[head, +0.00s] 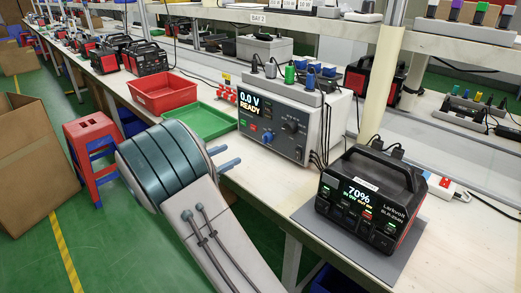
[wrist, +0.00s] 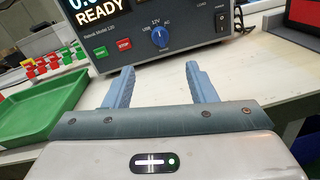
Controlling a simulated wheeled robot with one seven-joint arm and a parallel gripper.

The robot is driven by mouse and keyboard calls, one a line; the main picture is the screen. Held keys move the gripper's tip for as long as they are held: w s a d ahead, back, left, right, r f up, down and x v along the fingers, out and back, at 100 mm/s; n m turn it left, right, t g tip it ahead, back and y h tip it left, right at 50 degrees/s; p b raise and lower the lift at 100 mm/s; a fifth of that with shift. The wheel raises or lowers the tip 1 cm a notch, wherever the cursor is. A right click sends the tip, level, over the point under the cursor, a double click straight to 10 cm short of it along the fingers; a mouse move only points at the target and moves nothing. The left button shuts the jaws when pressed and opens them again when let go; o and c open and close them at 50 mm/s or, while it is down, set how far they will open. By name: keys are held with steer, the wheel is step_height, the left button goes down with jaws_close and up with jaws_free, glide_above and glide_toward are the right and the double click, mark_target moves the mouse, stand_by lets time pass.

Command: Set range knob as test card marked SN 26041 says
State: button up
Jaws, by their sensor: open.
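The tester (head: 278,125) stands on the bench and its display reads 0.0 V READY. Its blue knob (head: 267,138) is on the lower front; in the wrist view the blue knob (wrist: 161,36) has marks USB, 12V and AC around it. I cannot tell for sure where its pointer sits. My gripper (head: 228,156) is open and empty in front of the tester, left of the knob in the head view. In the wrist view my gripper's fingers (wrist: 159,67) are on either side below the knob, apart from it. I cannot make out a card marked SN 26041.
A black power station (head: 370,205) showing 70% stands on a grey mat at right. A green tray (head: 203,121) and a red bin (head: 162,93) lie left of the tester. A red stool (head: 93,150) stands by the bench. Cables hang at the tester's right side.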

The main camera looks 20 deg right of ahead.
mark_target(266, 138)
steer(key=b+x, duration=0.2)
steer(key=x, duration=1.1)
steer(key=shift+w+d, duration=0.15)
steer(key=shift+d, duration=0.2)
steer(key=c, duration=1)
